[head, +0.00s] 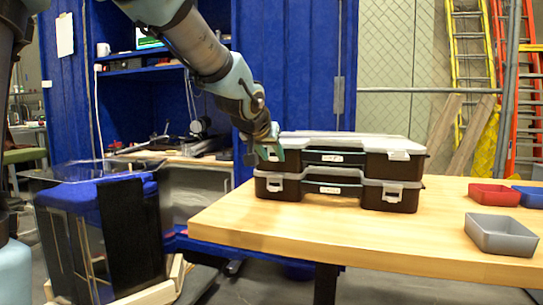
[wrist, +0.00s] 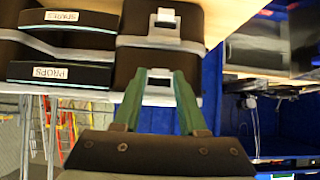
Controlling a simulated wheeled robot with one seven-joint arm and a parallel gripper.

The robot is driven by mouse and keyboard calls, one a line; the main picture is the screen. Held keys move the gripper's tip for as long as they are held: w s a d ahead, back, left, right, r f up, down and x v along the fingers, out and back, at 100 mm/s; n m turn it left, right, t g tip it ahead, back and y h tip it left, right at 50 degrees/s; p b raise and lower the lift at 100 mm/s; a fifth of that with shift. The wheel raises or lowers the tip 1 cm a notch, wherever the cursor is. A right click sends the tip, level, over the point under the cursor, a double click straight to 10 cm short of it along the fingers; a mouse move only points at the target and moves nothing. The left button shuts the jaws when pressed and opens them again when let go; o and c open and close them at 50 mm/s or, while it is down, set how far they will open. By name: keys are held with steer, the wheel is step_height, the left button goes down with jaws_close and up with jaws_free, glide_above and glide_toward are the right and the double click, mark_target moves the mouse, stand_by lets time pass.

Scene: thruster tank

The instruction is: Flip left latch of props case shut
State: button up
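Two dark cases with pale grey lids lie stacked on the wooden table: an upper case (head: 340,157) and a lower case (head: 335,190). In the wrist view, which is upside down, a front label (wrist: 50,73) reads PROPS, and the other case's label (wrist: 62,16) looks alike. My gripper (head: 268,150) is at the upper case's left front corner. In the wrist view, its green fingers (wrist: 159,78) are apart, with the upper case's white left latch (wrist: 160,76) between the tips. Whether they touch it is unclear. The lower case's left latch (head: 274,184) also shows.
The upper right latch (head: 398,154) and lower right latch (head: 392,194) are at the cases' right end. A grey bin (head: 500,235), a red bin (head: 494,195) and a blue bin (head: 530,197) stand at the table's right. The table's front (head: 330,235) is clear.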

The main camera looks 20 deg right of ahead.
steer(key=shift+o, duration=1)
steer(key=p+v, duration=0.4)
steer(key=v, duration=0.6)
steer(key=shift+s+a, duration=0.2)
steer(key=shift+s, duration=0.05)
steer(key=shift+r, duration=0.1)
